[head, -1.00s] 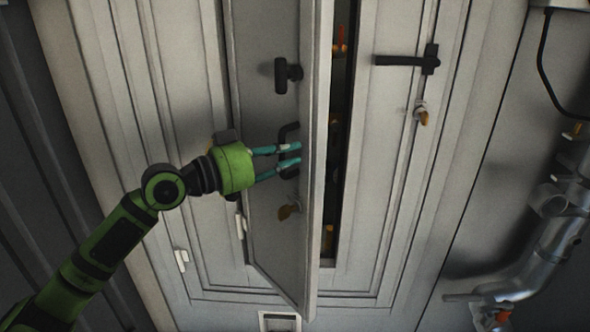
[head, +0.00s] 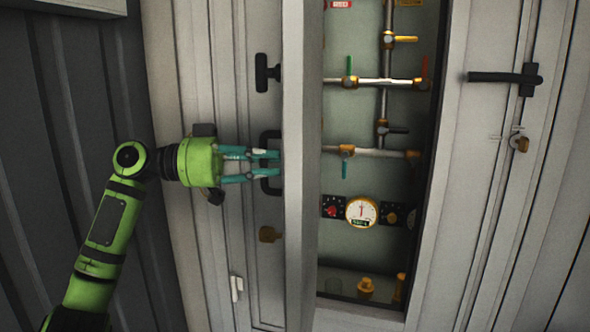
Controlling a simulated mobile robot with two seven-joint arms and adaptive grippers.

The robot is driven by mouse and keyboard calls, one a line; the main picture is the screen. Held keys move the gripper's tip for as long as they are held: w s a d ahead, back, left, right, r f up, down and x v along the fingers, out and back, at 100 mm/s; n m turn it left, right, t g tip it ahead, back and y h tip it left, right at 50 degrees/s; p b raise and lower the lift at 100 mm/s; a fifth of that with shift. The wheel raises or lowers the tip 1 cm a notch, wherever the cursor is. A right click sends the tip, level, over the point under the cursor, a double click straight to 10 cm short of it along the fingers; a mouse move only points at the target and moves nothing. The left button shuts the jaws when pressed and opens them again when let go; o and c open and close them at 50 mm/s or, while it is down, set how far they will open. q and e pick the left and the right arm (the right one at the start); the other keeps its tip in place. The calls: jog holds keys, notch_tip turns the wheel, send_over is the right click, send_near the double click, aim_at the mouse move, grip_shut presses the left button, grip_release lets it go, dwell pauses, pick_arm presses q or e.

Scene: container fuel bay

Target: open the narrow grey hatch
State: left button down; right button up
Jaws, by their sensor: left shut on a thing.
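The narrow grey hatch (head: 301,215) stands swung well open, its edge toward me and its outer face to the left. Its black handle (head: 265,188) is a bracket on that outer face. My left gripper (head: 268,164) comes in from the left and is shut on this handle. My right gripper is not in view.
The bay behind holds pipes with valves (head: 349,82), a round gauge (head: 361,212) and yellow fittings (head: 366,286) at the bottom. To the right, a closed panel carries a black lever handle (head: 500,77).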

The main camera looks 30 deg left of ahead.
pick_arm(q)
jog(key=shift+m+g+h, duration=0.5)
jog(key=shift+m+g, duration=0.2)
jog(key=shift+g, duration=0.2)
jog(key=shift+s+a+p, duration=0.2)
jog(key=shift+a+p, duration=0.05)
jog(key=shift+a, duration=0.75)
jog(key=shift+s+a+p, duration=0.2)
jog(key=shift+a, duration=0.8)
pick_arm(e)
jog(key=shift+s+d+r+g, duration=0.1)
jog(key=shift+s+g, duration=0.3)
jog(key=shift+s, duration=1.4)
pick_arm(q)
jog(key=c, duration=1.1)
grip_release()
jog(key=shift+a, duration=0.1)
jog(key=shift+s+a, duration=0.1)
jog(key=v, duration=1.1)
jog(key=shift+a, duration=0.4)
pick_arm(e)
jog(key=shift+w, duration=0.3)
